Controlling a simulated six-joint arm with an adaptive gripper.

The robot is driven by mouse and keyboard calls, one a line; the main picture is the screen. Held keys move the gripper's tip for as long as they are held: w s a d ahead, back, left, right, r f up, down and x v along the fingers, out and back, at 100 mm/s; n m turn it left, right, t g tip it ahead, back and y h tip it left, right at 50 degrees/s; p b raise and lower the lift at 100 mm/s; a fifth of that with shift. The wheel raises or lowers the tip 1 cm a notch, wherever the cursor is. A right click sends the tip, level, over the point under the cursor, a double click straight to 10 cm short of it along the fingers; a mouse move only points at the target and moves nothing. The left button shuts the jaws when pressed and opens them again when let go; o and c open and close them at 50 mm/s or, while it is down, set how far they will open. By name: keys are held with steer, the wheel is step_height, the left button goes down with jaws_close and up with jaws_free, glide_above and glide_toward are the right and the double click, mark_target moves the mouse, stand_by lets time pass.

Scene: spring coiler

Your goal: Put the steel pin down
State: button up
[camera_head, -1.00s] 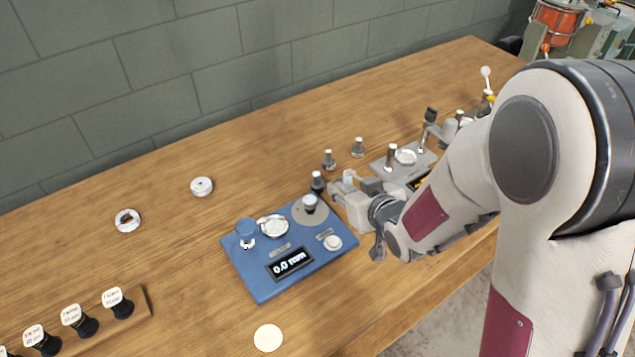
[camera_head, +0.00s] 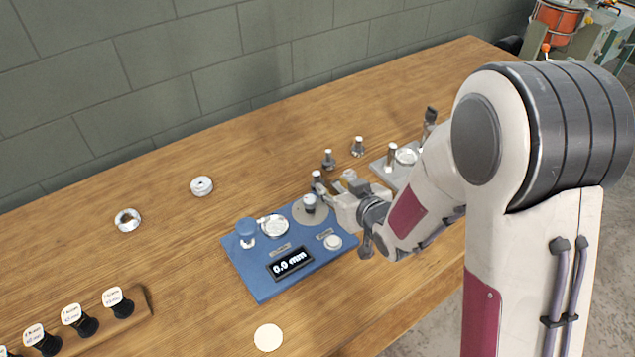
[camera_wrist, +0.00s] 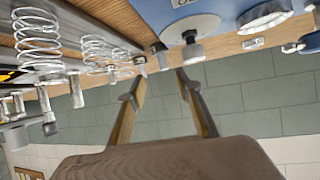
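Several small grey steel pins stand upright; I cannot tell which one the task names. One steel pin (camera_head: 309,202) stands on the grey disc of the blue gauge (camera_head: 262,291); it also shows in the wrist view (camera_wrist: 193,52). Another pin (camera_head: 316,178) stands on the table just behind the gauge; one shows beyond my fingertips in the wrist view (camera_wrist: 161,58). My gripper (camera_head: 323,190) is at the gauge's back right corner, close to these two pins. In the wrist view, my gripper's fingers (camera_wrist: 160,80) are apart with nothing held between them.
Two more pins (camera_head: 328,160) (camera_head: 357,147) stand behind. A grey plate (camera_head: 380,167) with a post and round dish lies to the right, partly behind my arm. Coil springs (camera_wrist: 38,35) show in the wrist view.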

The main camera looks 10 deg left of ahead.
mark_target(318, 178)
steer(key=shift+x, duration=2.5)
steer(key=shift+a, duration=0.1)
steer(key=shift+a+x, duration=0.25)
steer(key=shift+x, duration=1.5)
steer(key=shift+w+a+f, duration=0.3)
steer(key=shift+w+a, duration=0.05)
steer(key=shift+w, duration=0.1)
jaws_close()
